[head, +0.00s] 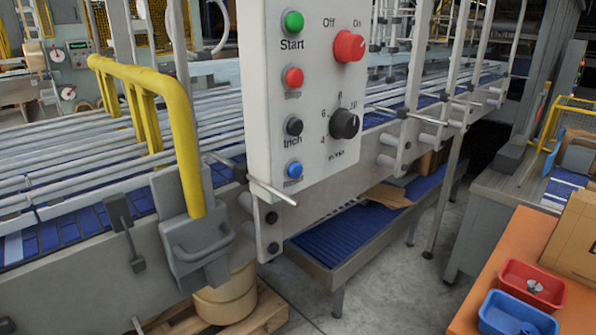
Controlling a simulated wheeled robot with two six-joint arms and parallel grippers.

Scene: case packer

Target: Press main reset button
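A white control panel (300,160) hangs in front of the conveyor, a little right of the picture's upper middle. On its left column, from the top, are a green button (293,22) marked Start, a red button (293,78), a black button (294,126) marked Inch, and a blue button (294,170) at the bottom. The small labels under the red and blue buttons are too small to read, so I cannot tell from the text which one is reset. Neither of my grippers can be made out in the head view, and nothing touches the panel.
A red Off/On knob (348,46) and a black numbered dial (345,124) sit on the panel's right half. A yellow guard rail (185,130) rises left of it. Metal rods protrude near its lower corner. An orange table (490,285) with red and blue bins stands at lower right.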

